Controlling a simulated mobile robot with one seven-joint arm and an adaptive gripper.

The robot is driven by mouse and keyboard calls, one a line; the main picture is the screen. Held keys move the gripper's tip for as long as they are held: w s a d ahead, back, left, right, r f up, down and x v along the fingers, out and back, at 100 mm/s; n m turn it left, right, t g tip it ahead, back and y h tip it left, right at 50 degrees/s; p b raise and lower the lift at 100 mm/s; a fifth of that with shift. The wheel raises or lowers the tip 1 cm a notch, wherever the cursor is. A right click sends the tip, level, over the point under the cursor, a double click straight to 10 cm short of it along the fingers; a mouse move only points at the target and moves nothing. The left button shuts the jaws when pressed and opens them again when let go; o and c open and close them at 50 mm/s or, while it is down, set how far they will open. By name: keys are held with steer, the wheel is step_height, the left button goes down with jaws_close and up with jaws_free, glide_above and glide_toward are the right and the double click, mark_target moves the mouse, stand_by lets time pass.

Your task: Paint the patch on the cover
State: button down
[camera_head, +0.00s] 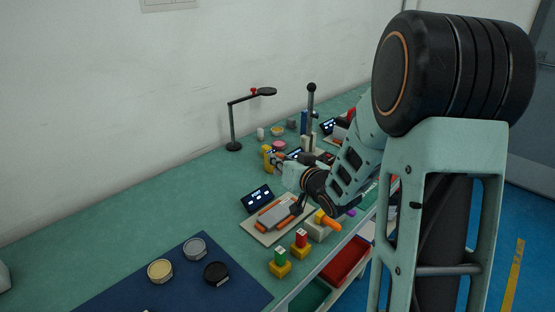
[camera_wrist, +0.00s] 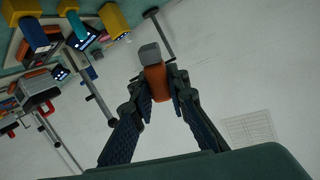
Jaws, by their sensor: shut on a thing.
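My gripper (camera_wrist: 158,82) is shut on an orange tool with a grey block-like end (camera_wrist: 149,53). In the wrist view the orange part (camera_wrist: 157,80) sits between the fingertips and the grey end points away from the palm. In the head view my gripper (camera_head: 277,165) is over the middle of the bench, next to a yellow object; the held tool is too small to make out there. A grey piece with orange sides (camera_head: 280,213) lies on a beige board in front of my arm; I cannot tell whether it is the cover. No patch can be made out.
A dark blue mat (camera_head: 120,292) at the near left holds a yellow, a grey and a black round tub (camera_head: 216,273). A small screen (camera_head: 257,198), a desk lamp (camera_head: 233,120) and red-and-yellow blocks (camera_head: 300,243) stand on the green bench. The left of the bench is mostly clear.

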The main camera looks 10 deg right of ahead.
step_height(320, 180, down, 6)
steer(key=d+b, duration=0.2)
steer(key=b, duration=0.2)
steer(key=shift+f, duration=0.15)
steer(key=shift+w, duration=0.1)
stand_by(0.3)
